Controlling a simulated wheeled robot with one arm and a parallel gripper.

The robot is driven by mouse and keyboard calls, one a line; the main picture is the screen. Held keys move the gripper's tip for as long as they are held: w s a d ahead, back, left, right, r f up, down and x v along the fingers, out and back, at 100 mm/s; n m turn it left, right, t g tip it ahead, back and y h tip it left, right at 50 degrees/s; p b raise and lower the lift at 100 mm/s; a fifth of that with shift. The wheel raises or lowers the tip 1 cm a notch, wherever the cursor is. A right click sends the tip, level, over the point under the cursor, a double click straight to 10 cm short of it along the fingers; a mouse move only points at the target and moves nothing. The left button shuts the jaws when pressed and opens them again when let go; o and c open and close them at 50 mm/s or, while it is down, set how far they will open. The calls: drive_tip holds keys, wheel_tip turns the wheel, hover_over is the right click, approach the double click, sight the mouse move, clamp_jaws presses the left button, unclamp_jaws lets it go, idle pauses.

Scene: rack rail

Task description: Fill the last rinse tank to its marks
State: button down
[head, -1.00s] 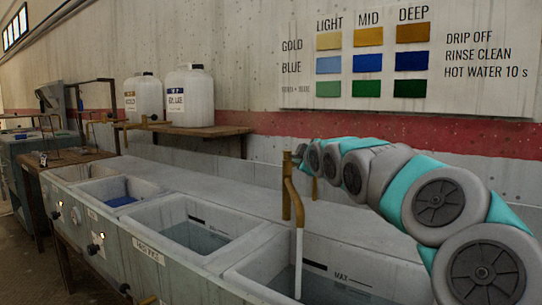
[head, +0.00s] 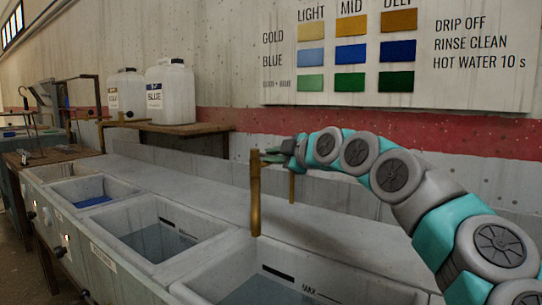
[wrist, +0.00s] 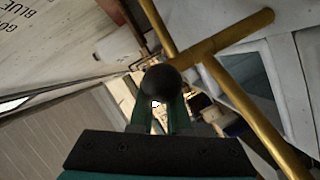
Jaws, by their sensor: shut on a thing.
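The nearest rinse tank (head: 205,284) is cut off by the bottom edge of the head view. Water (head: 265,293) stands in it, below a dark bar and the word MAX (head: 308,288) on the inner wall. A brass tap (head: 255,205) rises at its back edge, and no stream shows from it. My gripper (head: 280,154) is at the tap's top. In the wrist view its fingers (wrist: 160,112) are shut on the black round knob (wrist: 160,83) of the tap handle. The brass pipe (wrist: 225,95) runs beside it.
Another tank (head: 160,240) with water and a tank with blue liquid (head: 93,201) lie farther left in the row. A blue-labelled jug (head: 169,92) and a second jug (head: 126,93) stand on a wooden shelf (head: 185,129). A colour chart (head: 400,60) hangs on the wall.

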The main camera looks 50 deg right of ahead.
drive_tip(key=shift+w+f, duration=0.2)
drive_tip(key=shift+f, duration=0.5)
drive_tip(key=c, duration=1.2)
unclamp_jaws()
drive_tip(key=shift+c, duration=0.2)
drive_tip(key=o, duration=0.4)
drive_tip(key=shift+s+d+r, duration=0.1)
drive_tip(key=shift+d, duration=0.45)
drive_tip(key=shift+c, duration=0.2)
drive_tip(key=shift+r, duration=0.2)
drive_tip(key=shift+a+r, duration=0.1)
drive_tip(key=shift+r, duration=0.05)
drive_tip(key=shift+r, duration=1.55)
drive_tip(key=shift+s+r, duration=0.1)
drive_tip(key=shift+s, duration=0.15)
drive_tip(key=s+a+r+b, duration=0.1)
drive_tip(key=s+a+b, duration=0.2)
drive_tip(key=s+a, duration=0.7)
drive_tip(key=shift+v, duration=1)
